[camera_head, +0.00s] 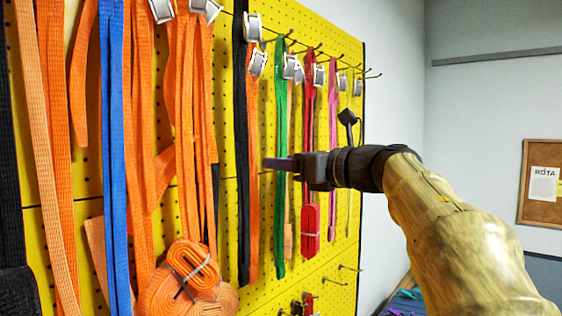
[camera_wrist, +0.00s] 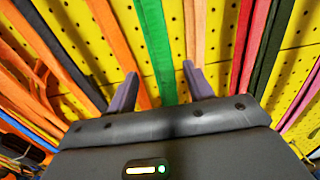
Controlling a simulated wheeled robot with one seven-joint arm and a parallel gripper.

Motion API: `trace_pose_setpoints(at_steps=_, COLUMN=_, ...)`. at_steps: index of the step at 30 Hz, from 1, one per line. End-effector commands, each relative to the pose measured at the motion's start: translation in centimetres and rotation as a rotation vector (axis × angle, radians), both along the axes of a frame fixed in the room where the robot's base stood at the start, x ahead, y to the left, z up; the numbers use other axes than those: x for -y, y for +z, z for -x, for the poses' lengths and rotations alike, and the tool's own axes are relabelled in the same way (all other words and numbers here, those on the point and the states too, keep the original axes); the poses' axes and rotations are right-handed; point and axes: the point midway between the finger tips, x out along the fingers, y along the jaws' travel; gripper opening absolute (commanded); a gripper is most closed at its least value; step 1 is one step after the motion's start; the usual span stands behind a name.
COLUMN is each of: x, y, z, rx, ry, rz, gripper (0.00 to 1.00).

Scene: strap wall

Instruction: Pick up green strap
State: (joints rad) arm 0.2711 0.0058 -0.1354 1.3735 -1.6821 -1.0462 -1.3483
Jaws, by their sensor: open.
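The green strap (camera_head: 281,150) hangs from a hook on the yellow pegboard in the head view, between an orange strap and a red strap. Part of it is hidden behind my gripper (camera_head: 272,164). In the wrist view the green strap (camera_wrist: 157,45) runs down between the two fingertips of my gripper (camera_wrist: 159,80). The fingers are apart, with the strap near the middle of the gap. Whether the strap lies fully between the fingers or just beyond them, I cannot tell.
An orange strap (camera_wrist: 122,45) passes close to the left finger. A red strap (camera_head: 307,115) and a pink strap (camera_head: 333,120) hang to the right. A blue strap (camera_head: 113,150) and a rolled orange strap (camera_head: 190,280) are on the left. A cork board (camera_head: 545,205) is on the far wall.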

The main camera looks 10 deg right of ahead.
Motion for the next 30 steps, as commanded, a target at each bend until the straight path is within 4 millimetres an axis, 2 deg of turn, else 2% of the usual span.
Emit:
trace_pose_setpoints(at_steps=2, x=-0.6, y=0.6, z=-0.9, rx=-0.002, ry=0.002, rz=-0.001, gripper=0.52)
trace_pose_setpoints(at_steps=9, x=-1.9, y=0.2, z=-2.9, rx=0.0, ry=0.0, rz=0.0, gripper=0.52)
trace_pose_setpoints(at_steps=25, x=-1.7, y=0.1, z=-2.9, rx=0.001, ry=-0.004, rz=0.001, gripper=0.52)
trace_pose_setpoints(at_steps=30, x=-1.8, y=0.1, z=-2.9, rx=0.001, ry=-0.003, rz=0.001, gripper=0.18)
